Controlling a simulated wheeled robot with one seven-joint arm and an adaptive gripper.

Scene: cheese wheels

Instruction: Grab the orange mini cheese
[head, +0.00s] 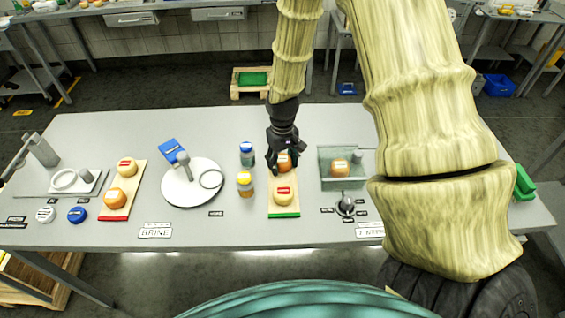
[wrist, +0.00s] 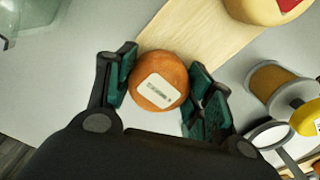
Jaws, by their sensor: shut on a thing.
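An orange mini cheese (head: 285,162) with a pale label is at the far end of the wooden board with the green edge (head: 284,215). My gripper (wrist: 165,85) is around this orange cheese (wrist: 159,80) in the wrist view, with a green-padded finger on each side, shut on it. In the head view my gripper (head: 281,160) comes down from above and partly hides the cheese. A yellow mini cheese (head: 283,196) with a red label sits on the near part of the same board. I cannot tell whether the held cheese touches the board.
A glass tank (head: 327,181) with another orange cheese (head: 340,168) stands to the right. Two jars (head: 245,184) stand left of the board. A red-edged board (head: 115,214) with two cheeses is at the left, beside a round white stand (head: 192,195).

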